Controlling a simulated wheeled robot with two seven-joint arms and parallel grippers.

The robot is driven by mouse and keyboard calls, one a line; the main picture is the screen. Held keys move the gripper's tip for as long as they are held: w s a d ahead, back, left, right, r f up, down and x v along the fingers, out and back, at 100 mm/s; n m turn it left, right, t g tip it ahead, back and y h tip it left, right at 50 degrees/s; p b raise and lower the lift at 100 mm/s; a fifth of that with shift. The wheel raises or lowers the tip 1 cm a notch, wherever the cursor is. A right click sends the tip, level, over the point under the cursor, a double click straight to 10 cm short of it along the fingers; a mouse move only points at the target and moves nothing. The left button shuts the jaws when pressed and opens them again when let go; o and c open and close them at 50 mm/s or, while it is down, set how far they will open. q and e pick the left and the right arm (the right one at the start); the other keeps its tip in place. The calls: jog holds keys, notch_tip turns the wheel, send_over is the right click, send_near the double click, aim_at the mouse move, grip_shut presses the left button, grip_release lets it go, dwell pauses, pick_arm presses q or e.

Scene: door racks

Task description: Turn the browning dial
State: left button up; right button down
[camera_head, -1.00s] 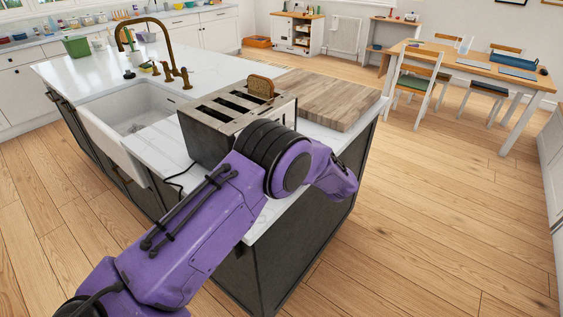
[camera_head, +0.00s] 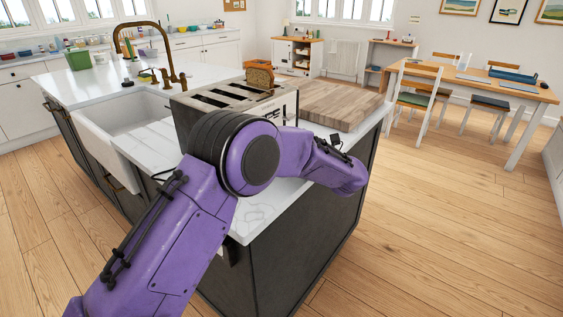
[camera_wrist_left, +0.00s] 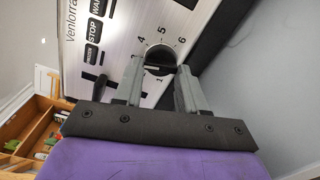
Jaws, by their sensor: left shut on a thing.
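The browning dial (camera_wrist_left: 160,57) is a dark round knob on the toaster's silver control panel (camera_wrist_left: 114,45), with numbers around it. My left gripper (camera_wrist_left: 161,68) has its two grey fingers on either side of the dial and is shut on it. In the head view my purple left arm covers part of the toaster, and the dial and left gripper are hidden. My right gripper is out of view.
A wooden cutting board (camera_head: 338,104) lies right of the toaster on the white counter (camera_head: 200,70). A sink (camera_head: 125,120) with a brass faucet (camera_head: 160,50) is at the left. Open floor (camera_head: 440,210) and a dining table (camera_head: 485,84) are to the right.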

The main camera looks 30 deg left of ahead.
pick_arm(q)
jog(key=n+b, duration=0.3)
jog(key=b, duration=0.1)
jog(key=n+b, duration=0.2)
jog(key=b, duration=0.2)
jog(key=f+n+b, duration=0.1)
jog(key=n+b, duration=0.2)
jog(key=b, duration=0.2)
jog(key=shift+w+n, duration=0.1)
jog(key=shift+n, duration=0.2)
jog(key=shift+r+n+b, duration=0.35)
jog(key=shift+n+b, duration=0.65)
jog(key=shift+b, duration=0.25)
jog(key=shift+r, duration=0.1)
jog(key=o, duration=1.1)
jog(key=shift+c, duration=0.2)
jog(key=shift+d, duration=0.15)
jog(key=d, duration=1)
jog(key=shift+s+d, duration=0.2)
jog(key=shift+s, duration=0.25)
